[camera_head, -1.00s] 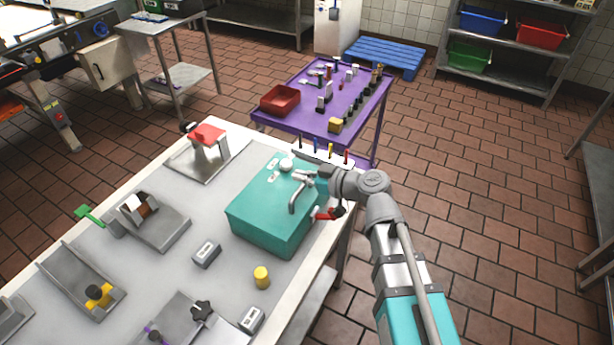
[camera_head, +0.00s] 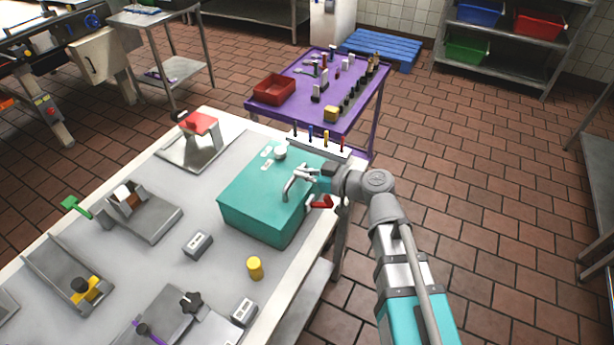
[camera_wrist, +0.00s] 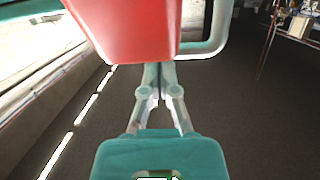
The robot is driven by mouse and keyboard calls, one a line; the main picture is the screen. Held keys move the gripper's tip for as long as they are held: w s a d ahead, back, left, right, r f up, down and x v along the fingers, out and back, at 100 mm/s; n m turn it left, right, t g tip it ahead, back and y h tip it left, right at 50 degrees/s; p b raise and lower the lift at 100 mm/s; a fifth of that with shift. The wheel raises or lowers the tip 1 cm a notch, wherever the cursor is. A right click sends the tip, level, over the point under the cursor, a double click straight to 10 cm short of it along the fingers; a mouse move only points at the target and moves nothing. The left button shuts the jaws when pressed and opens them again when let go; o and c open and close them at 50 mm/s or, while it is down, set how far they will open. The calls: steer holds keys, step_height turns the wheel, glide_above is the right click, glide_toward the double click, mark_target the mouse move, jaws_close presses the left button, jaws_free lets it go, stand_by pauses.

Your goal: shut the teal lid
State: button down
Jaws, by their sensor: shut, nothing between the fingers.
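A teal box (camera_head: 255,213) stands on the right part of the table. Its teal top (camera_head: 258,183) looks flat and level; I cannot make out a gap under it. A bent grey bar (camera_head: 287,189) shows at the right of the top. A red piece (camera_head: 321,202) is at the box's right side. My arm reaches in from the right, its end by the top's right edge; the fingers are hard to make out in the head view. In the wrist view, my gripper (camera_wrist: 158,72) is shut and empty, its tips just below or behind a large red piece (camera_wrist: 125,30).
Grey blocks, a yellow cylinder (camera_head: 255,268) and several metal fixtures stand on the table (camera_head: 165,245). A strip of coloured pegs (camera_head: 318,146) lies behind the box. A purple cart (camera_head: 345,122) with a red tray (camera_head: 273,89) is beyond.

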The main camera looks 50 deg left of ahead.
steer(key=shift+s+d+f+h, duration=0.3)
steer(key=shift+s+d+f, duration=0.05)
steer(key=shift+d+f, duration=0.15)
steer(key=shift+r, duration=0.15)
steer(key=r+p, duration=0.3)
steer(key=shift+w+a+r, duration=0.1)
steer(key=shift+w+r, duration=0.1)
steer(key=shift+w, duration=0.15)
steer(key=shift+w+r+p, duration=0.2)
steer(key=shift+r+p, duration=0.45)
steer(key=shift+p, duration=0.05)
steer(key=w+d+f+b, duration=0.1)
steer(key=d, duration=0.1)
steer(key=w+d+f+b, duration=0.1)
steer(key=d+f+b, duration=0.1)
steer(key=w+d+f+b, duration=0.1)
steer(key=d, duration=0.1)
steer(key=shift+d+f+b, duration=0.25)
steer(key=shift+f+b, duration=0.1)
steer(key=shift+f, duration=0.05)
steer(key=shift+w+d+f, duration=0.25)
steer(key=shift+w+d, duration=0.1)
steer(key=shift+d, duration=0.25)
steer(key=shift+w, duration=0.1)
